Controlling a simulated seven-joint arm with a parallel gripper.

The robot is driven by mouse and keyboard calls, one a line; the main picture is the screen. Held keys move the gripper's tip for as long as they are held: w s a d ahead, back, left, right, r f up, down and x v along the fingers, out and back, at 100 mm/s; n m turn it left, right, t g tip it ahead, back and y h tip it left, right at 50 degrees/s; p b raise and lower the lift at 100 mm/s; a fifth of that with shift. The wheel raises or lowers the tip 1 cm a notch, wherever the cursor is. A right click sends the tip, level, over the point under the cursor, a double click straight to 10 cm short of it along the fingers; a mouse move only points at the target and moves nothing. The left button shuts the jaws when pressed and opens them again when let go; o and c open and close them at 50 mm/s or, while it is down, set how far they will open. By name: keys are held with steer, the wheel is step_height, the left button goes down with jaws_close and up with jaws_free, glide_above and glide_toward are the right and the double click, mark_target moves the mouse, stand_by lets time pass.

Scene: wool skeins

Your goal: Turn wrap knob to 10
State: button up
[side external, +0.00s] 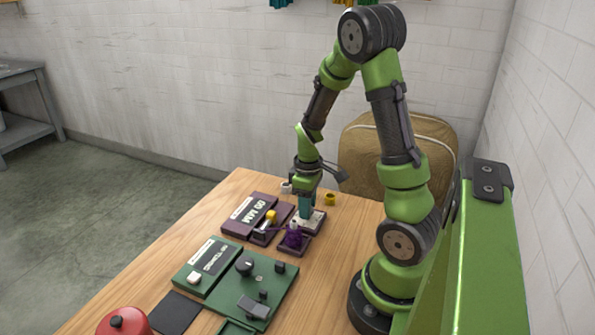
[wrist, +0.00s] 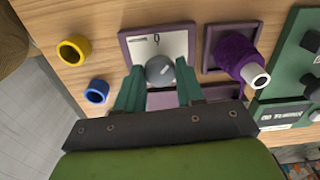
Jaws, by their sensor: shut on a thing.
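The wrap knob (wrist: 159,69) is a round grey knob on a white dial plate (wrist: 178,44) with a purple frame, seen in the wrist view. My gripper (wrist: 160,82) has its two teal fingers on either side of the knob and is shut on it. A small dark mark shows on the plate above the knob; the dial's numbers and the knob's exact setting are too small to read. In the side external view my gripper (side external: 305,207) points down over the white plate (side external: 317,223), and its fingers hide the knob.
A purple yarn cone (wrist: 236,57) stands on a purple-framed base right of the dial. A yellow ring (wrist: 73,50) and a blue ring (wrist: 97,91) lie left of it. A green panel (side external: 236,285) with knobs and a red rounded object (side external: 123,322) are nearer the side camera.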

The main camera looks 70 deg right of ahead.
steer(key=m, duration=1.3)
steer(key=shift+m, duration=0.4)
steer(key=m, duration=1.3)
steer(key=shift+m, duration=0.4)
steer(key=o, duration=1)
steer(key=shift+o, duration=0.2)
steer(key=shift+r, duration=0.15)
step_height(320, 180, up, 17)
